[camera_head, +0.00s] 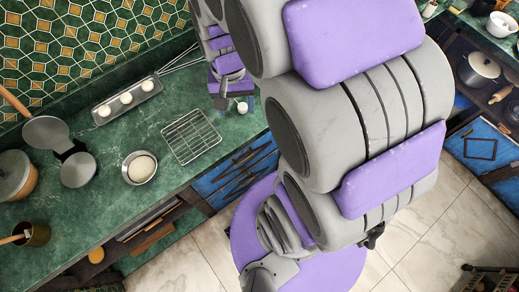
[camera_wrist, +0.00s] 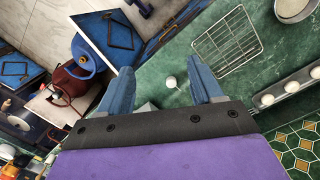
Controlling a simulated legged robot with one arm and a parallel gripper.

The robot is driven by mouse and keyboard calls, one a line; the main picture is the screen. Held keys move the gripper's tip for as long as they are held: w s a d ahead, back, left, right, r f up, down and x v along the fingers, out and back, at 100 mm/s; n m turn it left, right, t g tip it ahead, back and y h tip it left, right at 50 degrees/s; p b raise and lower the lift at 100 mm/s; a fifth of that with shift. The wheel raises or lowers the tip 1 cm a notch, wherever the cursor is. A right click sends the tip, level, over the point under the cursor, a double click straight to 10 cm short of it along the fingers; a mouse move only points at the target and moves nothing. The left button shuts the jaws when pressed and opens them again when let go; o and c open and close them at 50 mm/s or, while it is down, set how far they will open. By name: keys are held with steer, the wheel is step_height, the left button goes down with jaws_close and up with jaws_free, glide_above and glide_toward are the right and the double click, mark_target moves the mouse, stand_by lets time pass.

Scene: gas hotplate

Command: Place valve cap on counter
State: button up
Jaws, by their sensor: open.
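A small white round piece, which looks like the valve cap (camera_wrist: 171,82), shows against the green counter (camera_wrist: 150,68) in the wrist view. It also shows in the head view (camera_head: 242,107), near the counter's front edge. My gripper (camera_wrist: 162,67) is open, with one blue finger on each side of the cap in the picture and a visible gap to both. The cap appears to rest on the counter, apart from the fingers. In the head view my gripper is small and partly hidden behind my arm.
A wire rack (camera_head: 191,136) lies left of the cap. Behind it is a long tray with white round pieces (camera_head: 127,99). A bowl (camera_head: 140,167), a dark pan (camera_head: 46,132) and pots stand further left. Blue drawers (camera_head: 235,174) lie below the counter edge.

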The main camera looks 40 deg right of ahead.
steer(key=s+a+r+n, duration=0.2)
steer(key=s+n, duration=0.1)
steer(key=s, duration=0.5)
steer(key=s+a+r+n, duration=0.1)
steer(key=s+r+n, duration=0.1)
steer(key=s, duration=0.5)
steer(key=shift+s+a+r+n+g, duration=0.2)
steer(key=shift+s+a+n+g, duration=0.2)
steer(key=shift+n, duration=0.1)
step_height(320, 180, down, 3)
steer(key=b, duration=0.3)
